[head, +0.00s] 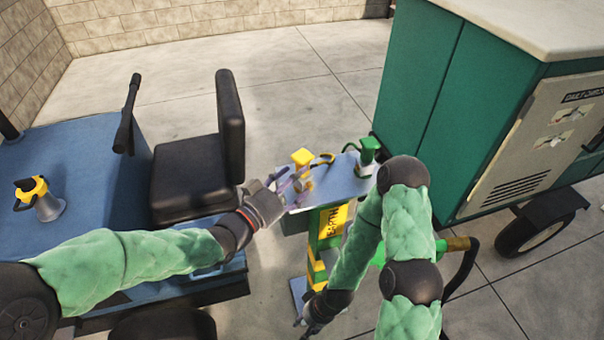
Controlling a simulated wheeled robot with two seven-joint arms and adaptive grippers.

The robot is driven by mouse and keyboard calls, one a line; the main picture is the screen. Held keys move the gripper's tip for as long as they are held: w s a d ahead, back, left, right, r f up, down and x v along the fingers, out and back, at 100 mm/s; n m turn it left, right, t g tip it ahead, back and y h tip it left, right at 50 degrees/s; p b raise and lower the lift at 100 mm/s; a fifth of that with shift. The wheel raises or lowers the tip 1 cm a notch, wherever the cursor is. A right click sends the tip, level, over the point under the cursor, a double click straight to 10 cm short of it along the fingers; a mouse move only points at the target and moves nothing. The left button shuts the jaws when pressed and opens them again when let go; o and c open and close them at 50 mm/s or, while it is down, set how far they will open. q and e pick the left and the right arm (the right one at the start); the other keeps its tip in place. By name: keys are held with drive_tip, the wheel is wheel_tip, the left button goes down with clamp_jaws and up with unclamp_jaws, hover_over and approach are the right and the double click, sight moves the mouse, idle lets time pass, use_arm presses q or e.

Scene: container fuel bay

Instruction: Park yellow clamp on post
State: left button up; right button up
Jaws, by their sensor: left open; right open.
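The yellow clamp (303,158) sits at the left part of a grey plate on top of the post, its yellow block uppermost. The post (333,222) is green and yellow with an "EARTH" label. My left gripper (284,188) is open, its fingers close beside the clamp on the left; whether they touch it I cannot tell. A green clamp (367,152) stands at the right end of the plate (345,184). My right gripper (303,328) is open and low at the bottom of the view, near the post's foot, partly hidden by my arm.
A blue vehicle (75,150) with a black seat (190,172) stands at left, carrying a yellow-and-grey beacon-like item (40,198). A large green cabinet (445,105) on wheels stands at right. Concrete floor behind the post is clear.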

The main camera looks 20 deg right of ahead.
use_arm(q)
drive_tip(key=v, duration=0.9)
drive_tip(key=w+a+f+n+g+y+p, duration=0.15)
drive_tip(key=a+f+n+y, duration=0.3)
drive_tip(key=f, duration=0.65)
drive_tip(key=w+a+f+n+g+y+p, duration=0.1)
drive_tip(key=a+f+n+y+p, duration=0.3)
drive_tip(key=f, duration=0.6)
drive_tip(key=s+a+f+n+g+y+p, duration=0.1)
drive_tip(key=s+a+f+n+g, duration=0.1)
drive_tip(key=s+f, duration=0.5)
drive_tip(key=s+a+f+n+g+y+p, duration=0.1)
drive_tip(key=s+a+f+n+g, duration=0.1)
drive_tip(key=s+f+g, duration=0.3)
drive_tip(key=s+a+f, duration=0.1)
drive_tip(key=s+f, duration=0.2)
drive_tip(key=s, duration=0.2)
drive_tip(key=shift+a, duration=0.4)
use_arm(e)
wheel_tip(320, 180, up, 7)
drive_tip(key=shift+r, duration=0.2)
use_arm(q)
drive_tip(key=shift+s+f+y, duration=0.15)
drive_tip(key=shift+f+y, duration=0.1)
drive_tip(key=shift+c, duration=0.3)
use_arm(e)
drive_tip(key=shift+c, duration=0.3)
